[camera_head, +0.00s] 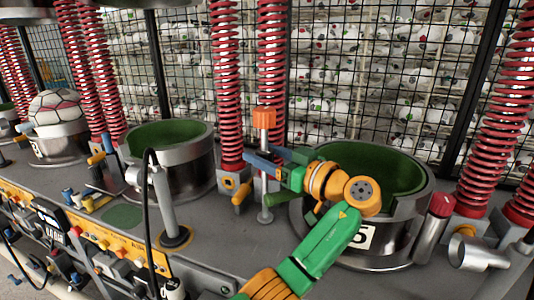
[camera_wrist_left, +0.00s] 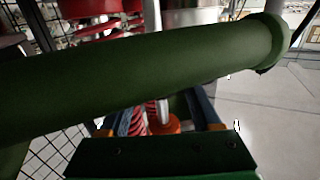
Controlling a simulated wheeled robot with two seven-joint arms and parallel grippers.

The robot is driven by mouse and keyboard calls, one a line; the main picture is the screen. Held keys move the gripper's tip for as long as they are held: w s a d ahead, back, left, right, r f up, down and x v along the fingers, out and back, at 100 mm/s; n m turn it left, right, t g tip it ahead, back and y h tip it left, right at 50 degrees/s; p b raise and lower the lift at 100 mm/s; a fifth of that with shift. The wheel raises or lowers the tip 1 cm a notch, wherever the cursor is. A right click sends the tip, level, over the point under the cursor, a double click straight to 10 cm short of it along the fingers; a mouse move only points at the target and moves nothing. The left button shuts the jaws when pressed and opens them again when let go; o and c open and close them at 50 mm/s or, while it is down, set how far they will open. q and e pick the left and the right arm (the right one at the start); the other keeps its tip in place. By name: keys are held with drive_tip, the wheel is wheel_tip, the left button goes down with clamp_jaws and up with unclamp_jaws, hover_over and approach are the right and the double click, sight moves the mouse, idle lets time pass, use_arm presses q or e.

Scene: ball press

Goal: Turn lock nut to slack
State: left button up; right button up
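A silver post (camera_head: 264,165) with an orange block (camera_head: 264,118) on top stands left of the press pot marked 5. I cannot tell for certain which part is the lock nut. My left gripper (camera_head: 262,160) points left at the post, its two blue fingers apart near the rod at mid-height. In the left wrist view the fingers (camera_wrist_left: 165,115) are also apart, with an orange piece (camera_wrist_left: 165,127) between or beyond them. A green bar handle (camera_head: 280,199) is low beside the post; a thick green bar (camera_wrist_left: 140,75) crosses the left wrist view. My right gripper is not in view.
The metal pot (camera_head: 405,225) with a green lining stands just behind my left arm. Another pot (camera_head: 190,180) is to the left, with a black hose (camera_head: 150,220) before it. Red springs (camera_head: 226,80) rise behind. A yellow control panel (camera_head: 100,235) runs along the front edge.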

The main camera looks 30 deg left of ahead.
sight(271, 158)
use_arm(q)
drive_tip(key=shift+o, duration=0.3)
drive_tip(key=shift+a, duration=0.2)
drive_tip(key=d, duration=0.2)
drive_tip(key=d+b, duration=0.1)
drive_tip(key=d, duration=0.1)
drive_tip(key=s+d+b, duration=0.1)
drive_tip(key=d, duration=0.1)
drive_tip(key=shift+d, duration=0.3)
drive_tip(key=shift+s+d, duration=0.1)
drive_tip(key=shift+d, duration=0.2)
drive_tip(key=shift+a, duration=0.15)
